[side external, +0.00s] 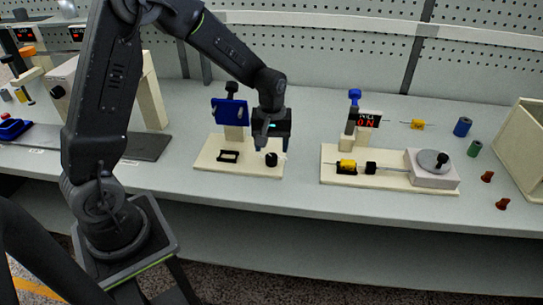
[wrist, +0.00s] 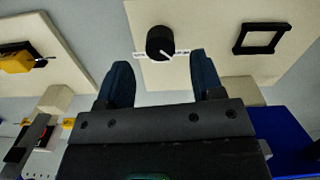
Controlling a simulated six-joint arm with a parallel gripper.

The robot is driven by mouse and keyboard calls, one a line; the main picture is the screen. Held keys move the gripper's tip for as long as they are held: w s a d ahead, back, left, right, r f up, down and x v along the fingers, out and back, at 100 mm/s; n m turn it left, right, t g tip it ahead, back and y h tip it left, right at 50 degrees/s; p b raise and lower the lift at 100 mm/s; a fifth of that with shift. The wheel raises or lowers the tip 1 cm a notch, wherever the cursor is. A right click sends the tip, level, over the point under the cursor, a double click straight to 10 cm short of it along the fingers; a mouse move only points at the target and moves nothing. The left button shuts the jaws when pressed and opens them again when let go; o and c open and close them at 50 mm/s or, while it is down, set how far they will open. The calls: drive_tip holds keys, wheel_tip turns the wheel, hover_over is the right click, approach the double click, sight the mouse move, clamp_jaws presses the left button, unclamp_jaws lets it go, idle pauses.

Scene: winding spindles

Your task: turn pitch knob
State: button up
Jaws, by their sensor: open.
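The pitch knob (wrist: 160,42) is a round black knob with a white pointer line, set on a cream base plate (wrist: 210,18). White markings show on both sides of it. In the side external view the knob (side external: 271,159) stands near the right end of the plate. My gripper (wrist: 158,80) is open, with its two dark blue fingers apart. In the wrist view the knob lies just beyond the fingertips, between their lines. In the side external view my gripper (side external: 267,148) hangs over the knob, pointing down. I cannot tell whether the fingers touch it.
A black square frame (side external: 228,156) lies on the same plate, with a blue panel (side external: 229,111) on a cream post behind. A second cream plate (side external: 330,177) on the right holds a yellow part, a black block and a grey crank unit (side external: 430,168). Loose spools lie further right.

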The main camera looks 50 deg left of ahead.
sight(272, 157)
drive_tip(key=shift+f, duration=2.25)
drive_tip(key=c, duration=0.9)
